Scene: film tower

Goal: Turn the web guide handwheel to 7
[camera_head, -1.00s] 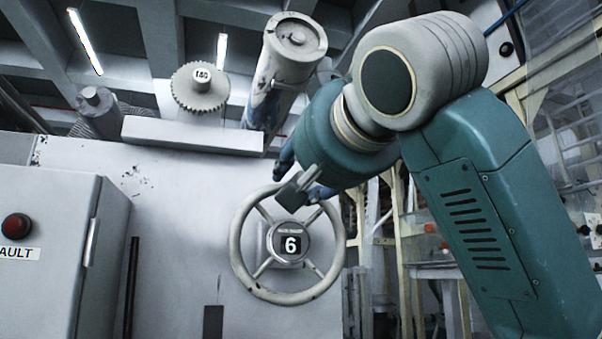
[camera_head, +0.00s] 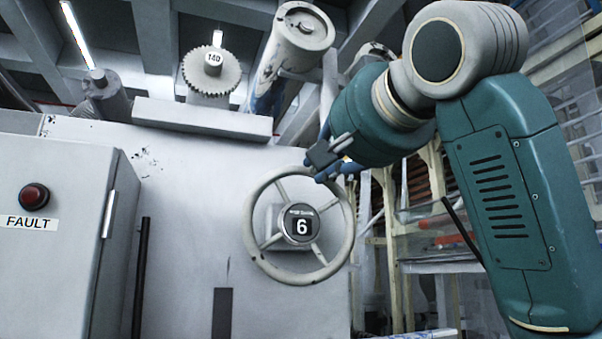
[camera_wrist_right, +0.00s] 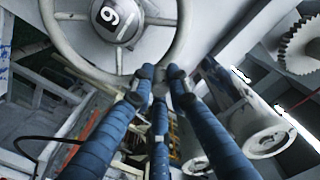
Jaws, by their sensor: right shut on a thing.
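The web guide handwheel (camera_head: 349,233) is a pale grey wheel with spokes on the front of a grey machine. Its hub carries a black number window (camera_head: 302,227) that reads 6. My right gripper (camera_head: 326,168) is at the upper right of the rim, shut on it, with blue fingers. In the right wrist view the blue fingers (camera_wrist_right: 160,80) reach the rim, and the 6 (camera_wrist_right: 109,15) shows turned over. The fingers hide the piece of rim between them. My left gripper is not in view.
A grey cabinet with a red FAULT button (camera_head: 34,196) stands at the left. A toothed gear (camera_head: 211,72) marked 140 and a roller end (camera_head: 306,27) sit above the wheel. Frames and shelving (camera_head: 440,215) stand behind my right arm.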

